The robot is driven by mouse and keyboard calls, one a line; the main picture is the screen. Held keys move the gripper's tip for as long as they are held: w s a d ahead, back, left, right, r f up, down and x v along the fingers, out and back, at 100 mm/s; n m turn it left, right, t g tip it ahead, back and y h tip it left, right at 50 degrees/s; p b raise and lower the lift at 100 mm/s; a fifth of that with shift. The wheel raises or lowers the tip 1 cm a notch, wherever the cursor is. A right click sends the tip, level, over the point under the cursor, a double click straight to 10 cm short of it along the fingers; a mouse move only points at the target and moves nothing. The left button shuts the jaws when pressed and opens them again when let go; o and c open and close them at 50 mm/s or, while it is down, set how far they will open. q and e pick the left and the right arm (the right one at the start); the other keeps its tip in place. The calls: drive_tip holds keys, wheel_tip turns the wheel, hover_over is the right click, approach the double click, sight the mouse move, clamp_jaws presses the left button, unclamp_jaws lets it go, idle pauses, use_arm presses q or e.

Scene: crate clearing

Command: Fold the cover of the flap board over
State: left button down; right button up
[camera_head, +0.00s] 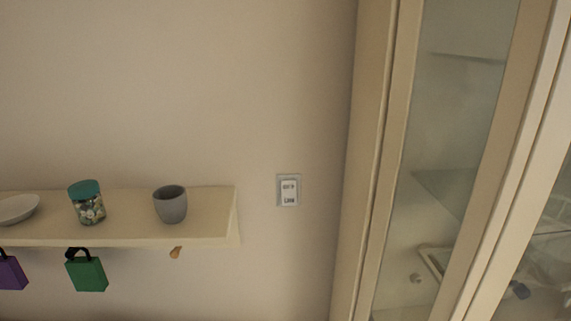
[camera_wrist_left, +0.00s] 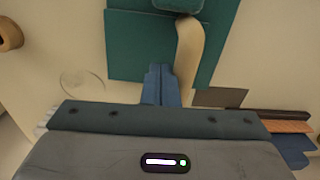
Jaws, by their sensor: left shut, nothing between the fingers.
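In the left wrist view, a flat teal board (camera_wrist_left: 135,45), which looks like the flap board, lies on a pale surface ahead of my left gripper. A darker teal piece sits at its top edge, cut off by the frame. A curved cream piece (camera_wrist_left: 188,55) runs down across the board. My left gripper (camera_wrist_left: 161,72) is shut and empty, its blue fingertips over or against the board's lower edge; I cannot tell whether they touch. Which part is the cover is unclear. The head view shows neither the board nor a gripper.
In the left wrist view, a brown round knob (camera_wrist_left: 10,35) is at upper left and a brown flat piece (camera_wrist_left: 220,97) lies right of the fingers. The head view shows a wall shelf (camera_head: 130,240) with a jar (camera_head: 88,203) and grey cup (camera_head: 170,205), and a glass-fronted cabinet (camera_head: 375,150).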

use_arm(q)
wheel_tip(320, 180, up, 6)
drive_tip(key=p, duration=0.2)
idle(0.5)
